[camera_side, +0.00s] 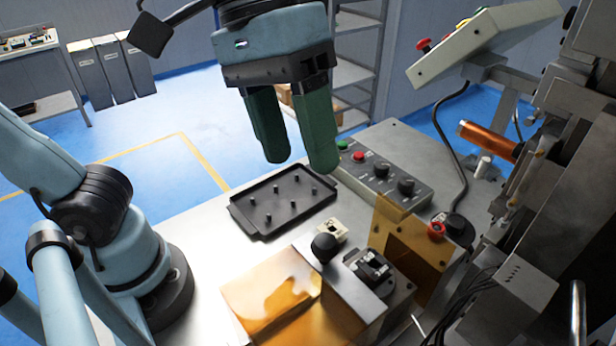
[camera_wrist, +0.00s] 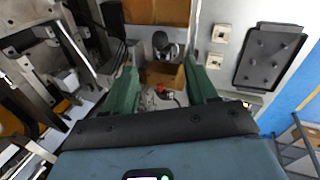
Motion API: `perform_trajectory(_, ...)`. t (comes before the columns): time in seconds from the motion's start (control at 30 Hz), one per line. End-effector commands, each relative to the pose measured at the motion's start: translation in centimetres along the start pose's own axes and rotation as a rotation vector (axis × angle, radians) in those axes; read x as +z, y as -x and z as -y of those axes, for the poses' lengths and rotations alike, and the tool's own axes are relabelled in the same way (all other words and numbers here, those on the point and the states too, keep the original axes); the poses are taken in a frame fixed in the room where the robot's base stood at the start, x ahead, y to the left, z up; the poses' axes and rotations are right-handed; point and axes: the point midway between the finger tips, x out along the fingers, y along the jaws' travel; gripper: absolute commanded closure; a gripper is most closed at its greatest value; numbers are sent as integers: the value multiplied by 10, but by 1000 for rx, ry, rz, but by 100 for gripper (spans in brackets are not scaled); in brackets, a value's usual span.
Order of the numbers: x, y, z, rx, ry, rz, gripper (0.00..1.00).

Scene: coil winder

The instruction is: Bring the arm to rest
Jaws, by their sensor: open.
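My gripper (camera_side: 294,165) hangs in the air above the steel table, with its two green fingers pointing down. The fingers stand apart with nothing between them, so it is open and empty. In the side view it is above and behind the black tray (camera_side: 284,201), not touching it. In the wrist view the two green fingers (camera_wrist: 163,88) are also apart, and the black tray (camera_wrist: 268,58) lies to their right.
The black tray holds several short pegs. A control box (camera_side: 385,180) with buttons and knobs stands to its right. A black ball-topped lever (camera_side: 324,247) and amber guards (camera_side: 268,290) are at the front. The winder with a copper coil (camera_side: 487,139) rises at right. A tilted panel (camera_side: 480,45) overhangs behind.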

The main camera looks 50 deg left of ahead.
Motion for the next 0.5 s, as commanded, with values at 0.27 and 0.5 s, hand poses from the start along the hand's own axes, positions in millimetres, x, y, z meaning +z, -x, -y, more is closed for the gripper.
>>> perform_trajectory(0.27, 0, 14, 0, 0, 0, 0, 43)
perform_trajectory(0.5, 0, 13, 0, 0, 0, 0, 43)
